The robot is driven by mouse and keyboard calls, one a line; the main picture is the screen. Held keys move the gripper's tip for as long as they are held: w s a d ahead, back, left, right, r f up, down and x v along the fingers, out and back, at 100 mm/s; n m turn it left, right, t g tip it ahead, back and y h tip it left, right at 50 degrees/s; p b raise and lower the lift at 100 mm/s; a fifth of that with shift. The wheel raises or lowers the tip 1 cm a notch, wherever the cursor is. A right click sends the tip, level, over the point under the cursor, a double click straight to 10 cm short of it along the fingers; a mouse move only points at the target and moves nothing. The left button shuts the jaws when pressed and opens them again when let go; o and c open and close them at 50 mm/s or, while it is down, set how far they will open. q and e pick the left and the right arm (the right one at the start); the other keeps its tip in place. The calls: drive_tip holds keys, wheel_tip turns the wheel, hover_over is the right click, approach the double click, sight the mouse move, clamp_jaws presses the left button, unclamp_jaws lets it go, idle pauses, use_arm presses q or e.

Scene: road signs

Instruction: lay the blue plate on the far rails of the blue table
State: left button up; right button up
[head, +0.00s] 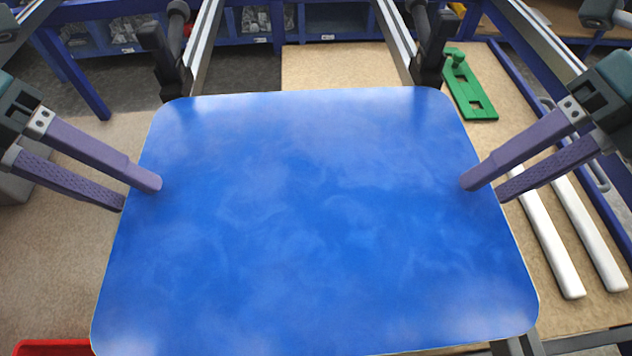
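The blue plate (320,220), a large flat panel with rounded corners, fills the middle of the head view. My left gripper (141,194) is at its left edge, one purple finger over the top face and the other beneath. My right gripper (483,190) grips the right edge the same way. Two metal rails, left (205,42) and right (394,36), run away beyond the plate's far edge. Black clamp-like parts, left (168,62) and right (431,50), stand at that edge; I cannot tell whether the plate touches them. The plate hides what lies under it.
A green board (468,92) with cut-outs lies on a beige surface (330,66) at the back right. Two white bars (545,232) lie right of the plate. A red container (52,348) shows at the bottom left. Blue shelving (325,22) with bins stands at the back.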

use_arm(q)
clamp_jaws()
use_arm(e)
clamp_jaws()
use_arm(q)
drive_tip(key=shift+d+f, duration=0.1)
drive_tip(key=shift+d, duration=0.1)
use_arm(e)
drive_tip(key=shift+a+f, duration=0.15)
drive_tip(key=shift+a, duration=0.05)
idle(0.6)
